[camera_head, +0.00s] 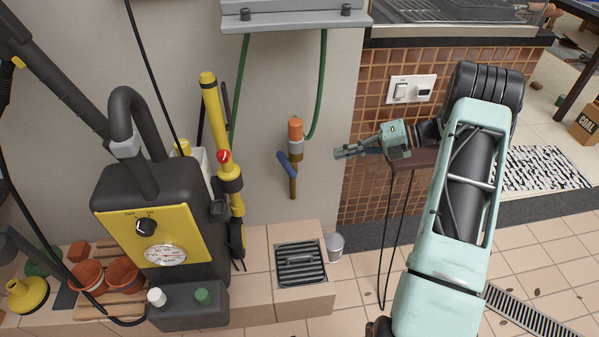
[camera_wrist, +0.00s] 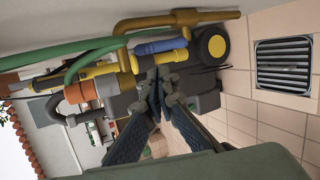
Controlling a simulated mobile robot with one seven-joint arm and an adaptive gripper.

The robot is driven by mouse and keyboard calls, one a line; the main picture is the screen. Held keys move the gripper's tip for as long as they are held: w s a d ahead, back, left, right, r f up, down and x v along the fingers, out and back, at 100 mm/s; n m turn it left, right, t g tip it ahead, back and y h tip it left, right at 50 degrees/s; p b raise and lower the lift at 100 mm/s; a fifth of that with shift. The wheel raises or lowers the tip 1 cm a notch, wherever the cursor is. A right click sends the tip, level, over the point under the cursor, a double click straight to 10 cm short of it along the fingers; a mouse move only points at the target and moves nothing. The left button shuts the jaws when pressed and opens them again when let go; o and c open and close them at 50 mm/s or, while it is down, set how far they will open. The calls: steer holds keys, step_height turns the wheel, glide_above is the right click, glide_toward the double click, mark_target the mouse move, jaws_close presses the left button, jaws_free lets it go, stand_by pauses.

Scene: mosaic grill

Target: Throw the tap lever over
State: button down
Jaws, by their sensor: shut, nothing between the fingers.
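The tap has a brass body (camera_head: 293,187) on the wall below an orange hose connector (camera_head: 296,129). Its blue lever (camera_head: 287,162) slants across the body, upper end to the left and lower end to the right. My gripper (camera_head: 338,153) is shut and empty, to the right of the tap and pointing left towards it, with a gap between them in the head view. In the wrist view the blue lever (camera_wrist: 160,46) lies beyond and above my shut fingertips (camera_wrist: 162,80). I cannot tell how near they are in depth.
A green hose (camera_head: 321,90) runs up from the connector. A yellow lance (camera_head: 213,115) and pressure washer (camera_head: 150,220) stand left. A drain grate (camera_head: 300,264) and metal cup (camera_head: 335,246) are below. A tiled counter wall (camera_head: 365,110) with a switch plate (camera_head: 410,89) is right.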

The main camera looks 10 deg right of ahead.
mark_target(287, 163)
steer(key=shift+m, duration=0.6)
steer(key=b+x, duration=0.4)
steer(key=x, duration=0.9)
steer(key=shift+w+a+b, duration=0.2)
steer(key=shift+b, duration=0.15)
steer(key=shift+r, duration=0.15)
steer(key=shift+a+r+p, duration=0.3)
steer(key=shift+a+p, duration=0.05)
steer(key=shift+p, duration=0.9)
steer(key=a+h+p, duration=0.1)
steer(key=p, duration=0.2)
steer(key=shift+h, duration=0.3)
steer(key=shift+a+n+h+p, duration=0.3)
steer(key=shift+a+h+p, duration=0.1)
steer(key=shift+p, duration=0.75)
steer(key=shift+a+f+p, duration=0.35)
steer(key=shift+f+p, duration=0.05)
steer(key=shift+p, duration=0.05)
